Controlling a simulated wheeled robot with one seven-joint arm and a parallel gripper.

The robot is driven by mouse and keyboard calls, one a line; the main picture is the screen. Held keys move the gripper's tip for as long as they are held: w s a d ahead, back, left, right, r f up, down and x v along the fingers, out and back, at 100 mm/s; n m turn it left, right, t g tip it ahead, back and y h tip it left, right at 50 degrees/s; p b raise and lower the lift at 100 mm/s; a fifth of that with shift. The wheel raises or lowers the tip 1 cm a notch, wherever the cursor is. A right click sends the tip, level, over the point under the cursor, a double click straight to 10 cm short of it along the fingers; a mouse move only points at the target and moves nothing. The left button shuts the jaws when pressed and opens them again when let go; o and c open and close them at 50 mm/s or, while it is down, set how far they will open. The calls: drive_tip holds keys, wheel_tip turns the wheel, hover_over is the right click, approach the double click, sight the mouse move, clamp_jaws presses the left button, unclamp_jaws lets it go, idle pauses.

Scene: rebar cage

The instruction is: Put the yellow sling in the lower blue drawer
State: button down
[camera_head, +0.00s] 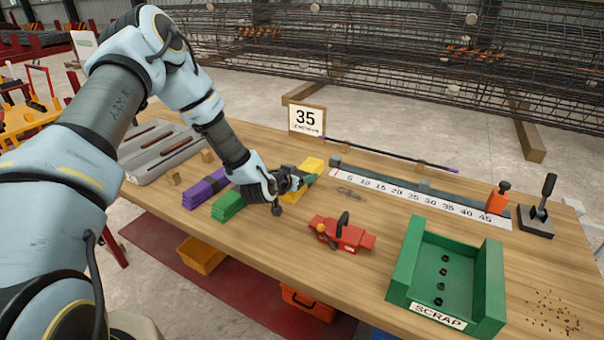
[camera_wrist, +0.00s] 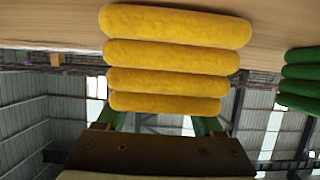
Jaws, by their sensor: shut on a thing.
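The yellow sling (camera_head: 313,164) is a folded, stacked bundle on the workbench, partly hidden behind my gripper (camera_head: 298,181). In the wrist view the yellow sling (camera_wrist: 172,52) fills the upper middle as several rounded layers. My gripper is shut on the yellow sling; its green fingers reach up behind the layers. I cannot tell whether the sling is lifted off the bench. A small blue surface (camera_head: 382,334) shows under the bench front at the bottom edge; I cannot tell whether it is the lower blue drawer.
A green sling (camera_head: 228,206) and a purple sling (camera_head: 205,189) lie left of my gripper. A red tool (camera_head: 342,234) and the green scrap tray (camera_head: 490,285) stand to the right. An orange bin (camera_head: 201,256) and a red toolbox (camera_head: 307,303) sit below the bench.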

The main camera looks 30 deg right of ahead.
unclamp_jaws()
drive_tip(key=shift+f, duration=0.1)
drive_tip(key=shift+r, duration=0.2)
drive_tip(key=shift+s+a, duration=0.15)
drive_tip(key=shift+a, duration=0.2)
drive_tip(key=b+v, duration=0.3)
drive_tip(key=v, duration=0.8)
drive_tip(key=shift+s, duration=0.15)
